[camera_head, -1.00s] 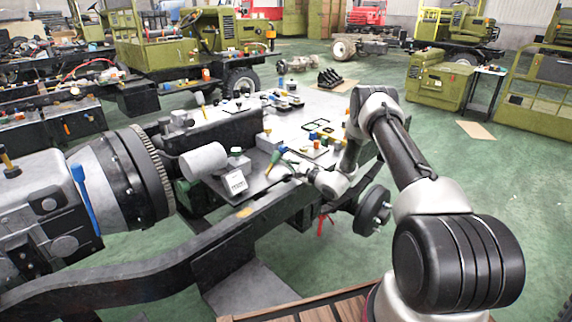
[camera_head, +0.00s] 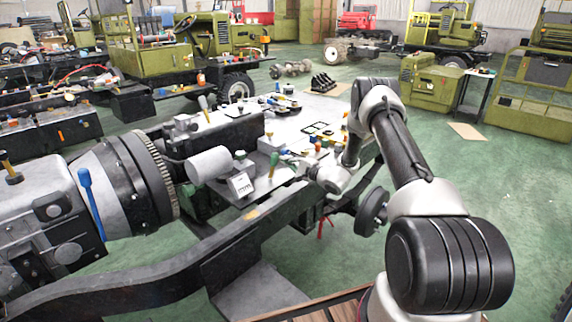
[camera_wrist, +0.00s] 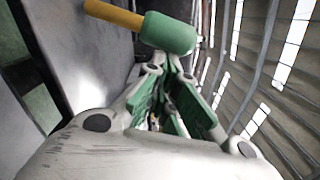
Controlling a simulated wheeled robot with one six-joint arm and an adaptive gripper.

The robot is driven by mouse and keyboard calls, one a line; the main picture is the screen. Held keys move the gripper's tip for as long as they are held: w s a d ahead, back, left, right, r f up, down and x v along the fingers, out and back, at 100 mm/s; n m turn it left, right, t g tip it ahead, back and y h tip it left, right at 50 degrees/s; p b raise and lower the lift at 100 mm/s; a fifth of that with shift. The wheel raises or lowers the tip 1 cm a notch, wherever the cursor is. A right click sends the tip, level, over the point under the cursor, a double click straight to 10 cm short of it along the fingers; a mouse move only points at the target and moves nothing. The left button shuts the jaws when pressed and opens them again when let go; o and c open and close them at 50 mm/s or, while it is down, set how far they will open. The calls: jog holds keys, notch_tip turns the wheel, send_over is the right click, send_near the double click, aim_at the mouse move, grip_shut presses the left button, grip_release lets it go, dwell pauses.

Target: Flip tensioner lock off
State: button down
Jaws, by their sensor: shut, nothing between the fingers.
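A lever with a green grip (camera_head: 274,160) and a yellowish lower end stands on the grey bench top near its front edge in the head view; I cannot tell for sure that it is the tensioner lock. In the wrist view a green rounded grip (camera_wrist: 168,34) on a yellow-orange shaft (camera_wrist: 112,14) lies across the top, just past my fingertips. My gripper (camera_wrist: 172,64) is shut and holds nothing; green pads line its fingers. In the head view my gripper (camera_head: 288,156) is small, just right of the green lever. Whether it touches the grip is unclear.
A grey cylinder (camera_head: 209,164) and a small white labelled block (camera_head: 240,184) stand left of the lever. Several coloured knobs (camera_head: 322,144) sit behind and right of my gripper. A dark chassis rail (camera_head: 150,283) runs along the front.

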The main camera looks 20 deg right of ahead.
aim_at(278, 157)
jog(key=a+n, duration=0.1)
jog(key=s+r+n, duration=0.1)
jog(key=n, duration=0.1)
jog(key=shift+a+r, duration=0.3)
jog(key=shift+a, duration=0.1)
jog(key=shift+s+a+r, duration=0.3)
jog(key=shift+s+a, duration=0.05)
jog(key=shift+a, duration=0.2)
